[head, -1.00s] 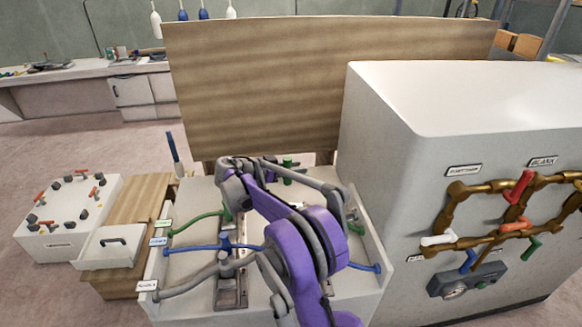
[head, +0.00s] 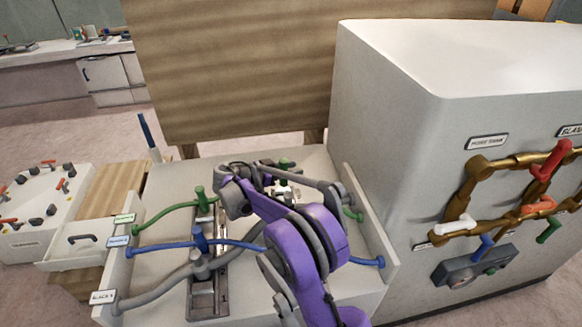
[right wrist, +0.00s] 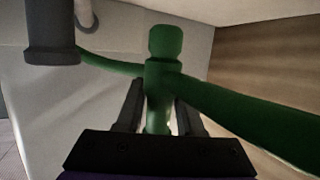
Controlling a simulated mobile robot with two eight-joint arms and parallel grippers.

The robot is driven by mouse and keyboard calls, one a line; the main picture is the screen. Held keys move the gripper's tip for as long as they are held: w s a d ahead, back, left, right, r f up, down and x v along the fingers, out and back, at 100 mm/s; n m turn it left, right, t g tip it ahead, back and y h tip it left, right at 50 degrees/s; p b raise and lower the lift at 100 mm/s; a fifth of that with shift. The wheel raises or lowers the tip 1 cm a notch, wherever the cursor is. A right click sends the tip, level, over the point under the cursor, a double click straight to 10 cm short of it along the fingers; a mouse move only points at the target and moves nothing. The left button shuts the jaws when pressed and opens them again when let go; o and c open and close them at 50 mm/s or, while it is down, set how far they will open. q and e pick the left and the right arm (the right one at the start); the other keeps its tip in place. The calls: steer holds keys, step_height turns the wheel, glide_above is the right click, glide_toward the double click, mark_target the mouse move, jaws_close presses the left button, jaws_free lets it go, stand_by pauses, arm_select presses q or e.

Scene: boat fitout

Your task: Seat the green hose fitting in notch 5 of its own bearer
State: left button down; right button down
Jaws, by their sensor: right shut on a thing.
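The green hose fitting (right wrist: 165,70) stands upright between the two fingers of my right gripper (right wrist: 158,108) in the right wrist view, with its knob above them. The gripper is shut on its stem. Green hose runs from it to both sides. My purple arm hides the gripper there. I cannot tell which notch is beneath the fitting. My left gripper is out of view.
A blue fitting (head: 200,238) and a grey fitting (head: 200,265) stand nearer on the left bearer, with their hoses crossing the bench. Another green fitting (head: 286,163) is at the back right. A tall white cabinet (head: 400,140) and a wooden board (head: 230,70) bound the bench.

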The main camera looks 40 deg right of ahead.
steer(key=shift+f+b, duration=1.7)
steer(key=shift+f, duration=1.3)
steer(key=shift+f+b, duration=0.3)
steer(key=shift+f, duration=0.2)
steer(key=shift+c, duration=2.3)
jaws_free()
steer(key=v, duration=1.1)
steer(key=shift+d+r, duration=0.1)
